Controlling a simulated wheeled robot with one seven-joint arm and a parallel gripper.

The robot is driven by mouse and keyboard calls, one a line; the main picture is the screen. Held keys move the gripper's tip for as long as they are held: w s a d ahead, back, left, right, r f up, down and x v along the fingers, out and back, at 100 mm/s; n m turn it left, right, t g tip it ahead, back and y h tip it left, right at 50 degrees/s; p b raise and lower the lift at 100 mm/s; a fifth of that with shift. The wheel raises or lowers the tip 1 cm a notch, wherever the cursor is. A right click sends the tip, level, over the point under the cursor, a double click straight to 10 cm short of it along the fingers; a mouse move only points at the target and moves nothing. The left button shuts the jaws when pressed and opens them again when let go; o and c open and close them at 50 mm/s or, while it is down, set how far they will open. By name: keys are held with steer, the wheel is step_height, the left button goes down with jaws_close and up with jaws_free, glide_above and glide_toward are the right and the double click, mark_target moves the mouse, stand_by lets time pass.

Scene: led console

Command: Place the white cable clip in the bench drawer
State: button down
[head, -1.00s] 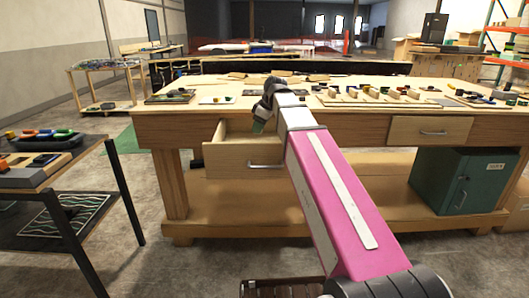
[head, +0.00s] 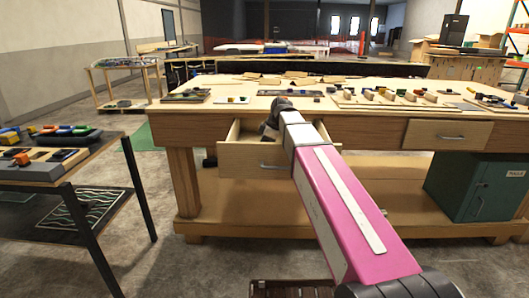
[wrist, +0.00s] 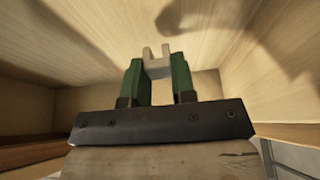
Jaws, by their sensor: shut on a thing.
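The white cable clip (wrist: 156,62) shows in the wrist view as a pale, forked piece between the two green fingers of my gripper (wrist: 157,78). My gripper is shut on it. The wrist view shows pale wooden surfaces close around the fingers, with a shadow on them. In the head view the bench drawer (head: 252,159) stands pulled open at the left of the workbench. My gripper (head: 270,131) is at the drawer's opening, partly hidden by my arm; the clip cannot be seen there. Whether the clip touches the wood I cannot tell.
The workbench (head: 372,131) carries trays and small parts. A second drawer (head: 447,135) at its right is shut. A green cabinet (head: 480,185) stands below. A dark side table (head: 62,168) with parts stands at the left. Bare floor lies between them.

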steer(key=shift+f, duration=1.25)
steer(key=c, duration=0.9)
jaws_free()
steer(key=shift+f, duration=0.15)
steer(key=shift+c, duration=0.2)
steer(key=v, duration=1.2)
